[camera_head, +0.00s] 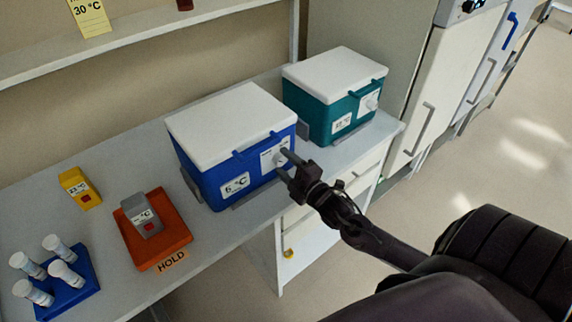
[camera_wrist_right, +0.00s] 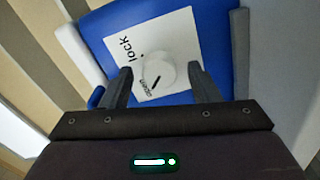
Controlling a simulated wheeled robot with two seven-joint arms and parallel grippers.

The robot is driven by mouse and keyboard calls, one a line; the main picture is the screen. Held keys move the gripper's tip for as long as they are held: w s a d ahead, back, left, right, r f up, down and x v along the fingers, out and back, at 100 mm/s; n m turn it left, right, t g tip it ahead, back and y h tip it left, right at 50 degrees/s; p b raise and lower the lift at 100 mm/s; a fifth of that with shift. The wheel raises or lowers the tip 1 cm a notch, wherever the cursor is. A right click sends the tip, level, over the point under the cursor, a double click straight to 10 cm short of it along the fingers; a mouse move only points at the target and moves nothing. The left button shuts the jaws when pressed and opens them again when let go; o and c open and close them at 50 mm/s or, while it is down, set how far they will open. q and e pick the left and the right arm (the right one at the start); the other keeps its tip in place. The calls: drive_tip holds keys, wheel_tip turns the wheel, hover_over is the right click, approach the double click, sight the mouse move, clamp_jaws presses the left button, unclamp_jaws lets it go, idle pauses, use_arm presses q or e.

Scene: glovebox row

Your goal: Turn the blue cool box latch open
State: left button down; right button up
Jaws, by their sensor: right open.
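The blue cool box (camera_head: 228,150) stands on the bench with its white lid down and a label reading 6 °C on its front. Its latch is a round white knob (camera_wrist_right: 159,74) on a white plate (camera_wrist_right: 126,44) marked "lock" and "open". A dark mark on the knob points toward the "open" word side. My right gripper (camera_head: 287,163) is at the front right of the box, by the latch. In the wrist view its two fingers (camera_wrist_right: 161,88) stand apart, one on each side of the knob; I cannot tell whether they touch it. My left gripper is not in view.
A teal cool box (camera_head: 322,117) with a white lid stands behind right. An orange tray (camera_head: 177,236) marked HOLD bears a grey device (camera_head: 141,215). A yellow device (camera_head: 80,188) and a blue rack (camera_head: 71,297) of several white-capped tubes are at left.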

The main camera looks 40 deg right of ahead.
drive_tip(key=shift+s+f, duration=0.15)
drive_tip(key=shift+s, duration=0.35)
drive_tip(key=s+b, duration=0.1)
drive_tip(key=s, duration=0.5)
drive_tip(key=shift+s+d+b, duration=0.3)
drive_tip(key=shift+s+b, duration=0.1)
